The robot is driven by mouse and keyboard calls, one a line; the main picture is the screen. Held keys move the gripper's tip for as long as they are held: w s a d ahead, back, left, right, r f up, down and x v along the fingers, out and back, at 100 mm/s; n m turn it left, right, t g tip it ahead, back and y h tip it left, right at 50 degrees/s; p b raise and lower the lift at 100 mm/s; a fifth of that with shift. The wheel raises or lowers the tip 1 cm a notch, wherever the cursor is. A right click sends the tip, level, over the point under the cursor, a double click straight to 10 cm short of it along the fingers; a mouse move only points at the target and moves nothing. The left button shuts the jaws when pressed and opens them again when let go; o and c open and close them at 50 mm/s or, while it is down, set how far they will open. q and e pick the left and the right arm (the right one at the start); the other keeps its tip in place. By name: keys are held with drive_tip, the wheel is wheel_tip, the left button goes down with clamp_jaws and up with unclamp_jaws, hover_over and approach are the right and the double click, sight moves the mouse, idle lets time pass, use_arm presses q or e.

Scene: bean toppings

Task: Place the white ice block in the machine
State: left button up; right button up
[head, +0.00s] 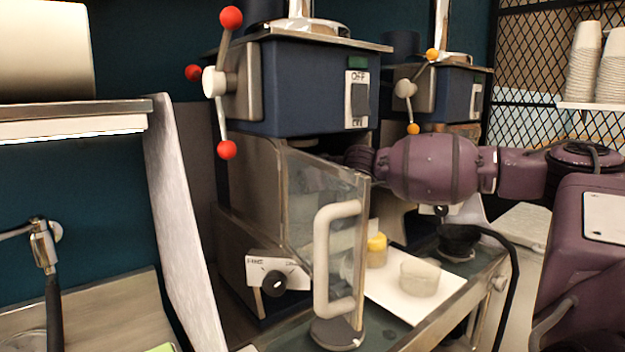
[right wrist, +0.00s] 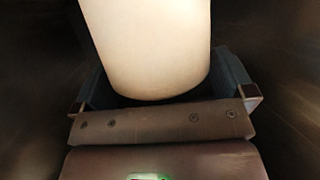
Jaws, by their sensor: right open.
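The blue ice machine (head: 300,92) with red-knobbed handles stands in the middle of the head view. Its clear door (head: 305,215) with a pale handle stands in front of its lower bay. My right arm reaches in from the right, and its hand is hidden behind the machine's door side. In the right wrist view, a large pale, rounded block (right wrist: 148,50), which looks like the white ice block, fills the space in front of my right gripper (right wrist: 165,98). The jaws are apart, one on each side of the block. My left gripper is not in view.
A second blue machine (head: 440,95) with yellow knobs stands behind my right arm. Stacked paper cups (head: 583,65) stand at far right.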

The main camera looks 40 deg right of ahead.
drive_tip(key=shift+s+d+r, duration=0.1)
drive_tip(key=shift+s+d, duration=0.05)
drive_tip(key=shift+s, duration=0.25)
drive_tip(key=shift+s+r+b, duration=0.25)
drive_tip(key=shift+s+b, duration=0.3)
drive_tip(key=shift+s, duration=0.15)
drive_tip(key=b+v, duration=0.3)
drive_tip(key=v, duration=0.6)
drive_tip(key=shift+s+r, duration=0.25)
drive_tip(key=shift+s, duration=0.1)
